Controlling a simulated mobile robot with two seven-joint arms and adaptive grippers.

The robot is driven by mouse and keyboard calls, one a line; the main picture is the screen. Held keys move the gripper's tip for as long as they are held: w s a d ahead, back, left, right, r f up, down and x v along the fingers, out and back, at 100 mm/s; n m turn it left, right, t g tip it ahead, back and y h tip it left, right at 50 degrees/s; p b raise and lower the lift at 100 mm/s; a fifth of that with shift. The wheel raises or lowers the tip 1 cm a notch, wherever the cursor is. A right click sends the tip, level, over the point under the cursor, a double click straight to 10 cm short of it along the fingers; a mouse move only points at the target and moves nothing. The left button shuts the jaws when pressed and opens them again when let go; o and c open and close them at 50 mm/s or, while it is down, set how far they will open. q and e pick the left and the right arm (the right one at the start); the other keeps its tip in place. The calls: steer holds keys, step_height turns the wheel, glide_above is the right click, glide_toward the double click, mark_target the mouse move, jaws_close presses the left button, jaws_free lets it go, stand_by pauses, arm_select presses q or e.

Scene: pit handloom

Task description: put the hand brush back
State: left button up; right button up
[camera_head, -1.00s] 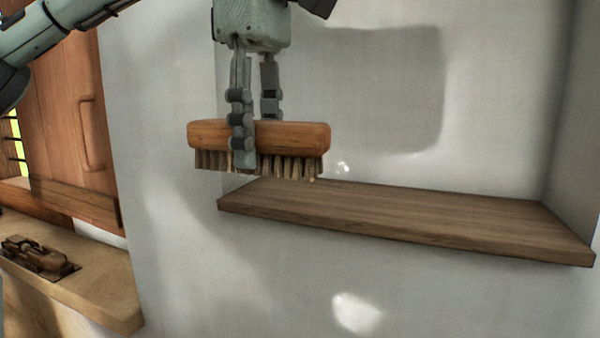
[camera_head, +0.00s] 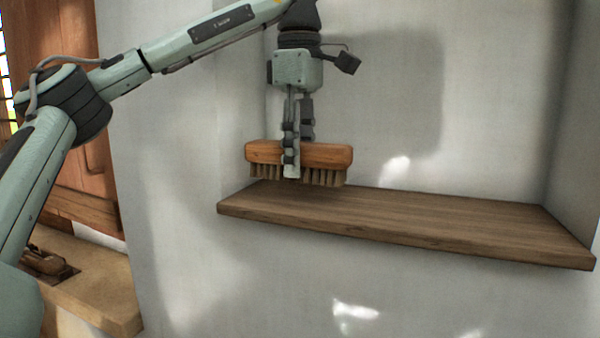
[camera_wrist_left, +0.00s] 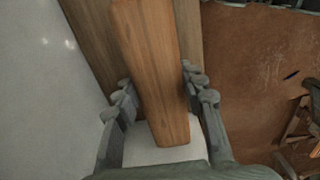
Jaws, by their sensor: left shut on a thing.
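The hand brush (camera_head: 327,154) has a wooden back and bristles pointing down. My left gripper (camera_head: 291,168) is shut on it from above, with one finger in front of its side. The brush is level, over the left part of the wooden wall shelf (camera_head: 430,217); I cannot tell whether its bristles touch the board. In the left wrist view the brush's back (camera_wrist_left: 150,65) runs between the two fingers (camera_wrist_left: 158,98), with the shelf board (camera_wrist_left: 92,35) beneath it. My right gripper is not in view.
The shelf is bare to the right of the brush, inside a white wall niche. At the left are a wooden shutter (camera_head: 60,100) and a ledge (camera_head: 100,285) with a dark metal-looking object (camera_head: 42,262) on it.

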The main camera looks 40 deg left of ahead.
arm_select(q)
step_height(320, 180, down, 3)
steer(key=shift+a+r, duration=0.1)
steer(key=shift+r, duration=0.1)
steer(key=shift+w+f, duration=0.2)
steer(key=shift+f, duration=0.05)
steer(key=shift+f, duration=0.1)
steer(key=o, duration=1.3)
steer(key=shift+r, duration=3.9)
